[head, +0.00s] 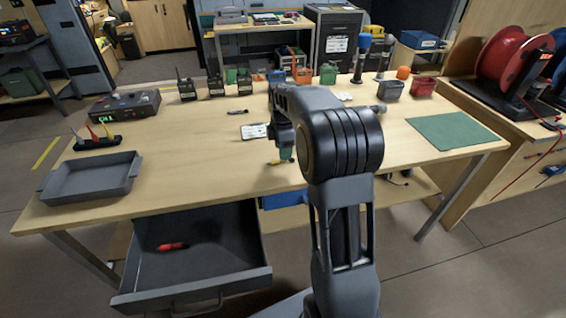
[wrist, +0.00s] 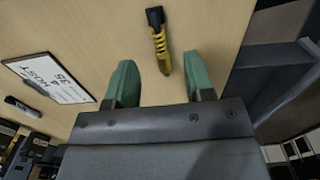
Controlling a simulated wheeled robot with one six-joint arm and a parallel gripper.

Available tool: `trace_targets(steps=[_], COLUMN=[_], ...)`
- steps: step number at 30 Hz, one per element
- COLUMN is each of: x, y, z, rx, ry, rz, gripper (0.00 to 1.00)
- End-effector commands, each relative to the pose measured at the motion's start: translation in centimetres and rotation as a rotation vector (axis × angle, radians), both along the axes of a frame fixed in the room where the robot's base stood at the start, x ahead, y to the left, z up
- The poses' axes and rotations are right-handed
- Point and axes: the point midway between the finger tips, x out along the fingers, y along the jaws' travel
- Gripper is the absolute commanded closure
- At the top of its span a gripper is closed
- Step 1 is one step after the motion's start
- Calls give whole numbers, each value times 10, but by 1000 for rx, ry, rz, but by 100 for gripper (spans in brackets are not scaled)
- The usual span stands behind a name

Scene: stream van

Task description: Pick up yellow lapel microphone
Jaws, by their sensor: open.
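The yellow lapel microphone (wrist: 162,45) lies on the wooden table in the wrist view, a yellow body with coils and a black end. My gripper (wrist: 160,80) has two green fingers spread apart. The microphone's yellow end reaches between the fingertips, closer to the right finger, and its black end lies beyond them. The fingers do not visibly touch it. In the head view my gripper (head: 281,160) is low over the middle of the table, with a bit of yellow at its tips; my arm partly hides this spot.
A white label card (wrist: 55,78) lies left of my gripper in the wrist view. A grey tray (head: 92,178) sits at the table's left, above an open drawer (head: 200,245) holding a red item (head: 172,246). A green mat (head: 452,134) lies right. Radios and bins line the back.

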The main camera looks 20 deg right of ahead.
Motion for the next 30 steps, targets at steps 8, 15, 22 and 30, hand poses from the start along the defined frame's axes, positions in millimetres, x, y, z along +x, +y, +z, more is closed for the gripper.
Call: trace_targets(steps=[8,15,22,30], x=[-1,-1,-1,-1], y=[1,1,1,1], z=[-35,-39,-39,-39], rx=[0,0,0,0], ry=[0,0,0,-1], rz=[0,0,-1,0], gripper=[52,52,65,91])
